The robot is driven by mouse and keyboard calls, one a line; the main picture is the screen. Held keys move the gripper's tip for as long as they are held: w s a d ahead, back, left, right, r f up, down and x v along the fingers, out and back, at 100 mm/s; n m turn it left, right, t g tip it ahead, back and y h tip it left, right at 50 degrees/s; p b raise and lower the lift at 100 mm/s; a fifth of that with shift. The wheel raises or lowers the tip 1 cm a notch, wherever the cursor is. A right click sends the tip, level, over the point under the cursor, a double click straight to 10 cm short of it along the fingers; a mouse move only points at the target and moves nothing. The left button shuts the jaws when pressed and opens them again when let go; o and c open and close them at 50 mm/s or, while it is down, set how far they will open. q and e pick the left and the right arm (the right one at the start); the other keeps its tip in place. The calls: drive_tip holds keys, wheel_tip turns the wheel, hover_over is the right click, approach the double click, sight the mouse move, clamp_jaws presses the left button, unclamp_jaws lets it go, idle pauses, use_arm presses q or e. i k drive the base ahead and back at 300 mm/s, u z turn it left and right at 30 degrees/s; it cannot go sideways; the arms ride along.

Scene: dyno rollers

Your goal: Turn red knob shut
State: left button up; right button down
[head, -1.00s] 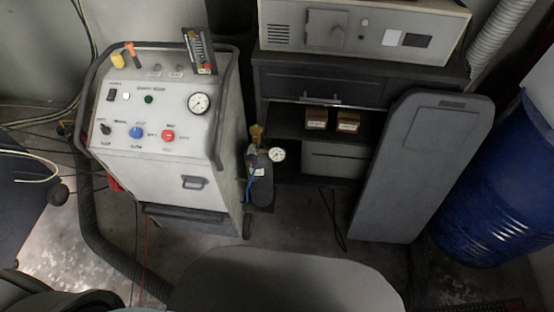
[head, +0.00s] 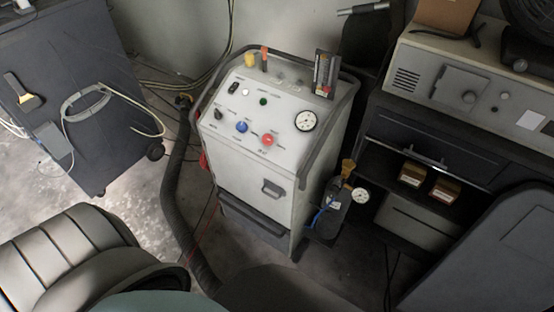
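The red knob (head: 268,139) is on the sloped front panel of a white wheeled machine (head: 230,170) in the middle of the head view. A blue knob (head: 241,127) and a black knob (head: 218,114) sit to its left on the same panel. A round white gauge (head: 306,121) is up and to its right. The printing around the red knob is too small to read. Neither of my grippers shows in the head view, and nothing covers the red knob.
A dark hose (head: 176,180) runs down the machine's left side. A small cylinder with a gauge (head: 331,207) stands at its right. A shelf unit (head: 410,150) is at the right.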

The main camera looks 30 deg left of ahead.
sight(268, 140)
drive_tip(key=u, duration=3.15)
drive_tip(key=i, duration=3.4)
drive_tip(key=z, duration=4.15)
